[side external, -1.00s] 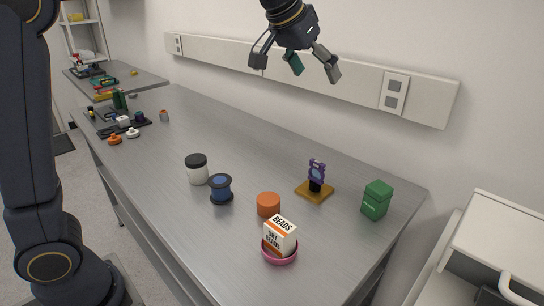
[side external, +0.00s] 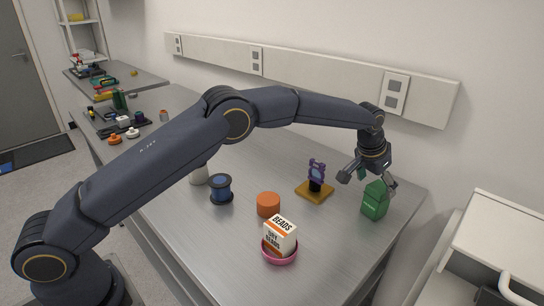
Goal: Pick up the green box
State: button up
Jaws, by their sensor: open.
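The green box (side external: 374,203) stands upright on the grey bench near its right end. My gripper (side external: 368,183) is open, right above and behind the box. One finger is to the left of the box top and another is at its right side. I cannot tell whether any finger touches the box. The box's upper right part is partly covered by a finger.
Left of the box stands a purple item on a yellow base (side external: 315,190). Nearer are an orange cylinder (side external: 268,205), a beads box (side external: 281,238) in a pink bowl (side external: 279,257), and a blue spool (side external: 221,189). The wall with its socket rail (side external: 430,105) is close behind.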

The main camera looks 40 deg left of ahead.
jog(key=x, duration=0.6)
jog(key=shift+w+f, duration=0.3)
jog(key=shift+w, duration=0.05)
jog(key=c, duration=1.3)
jog(key=shift+r, duration=0.1)
jog(key=shift+c, duration=0.2)
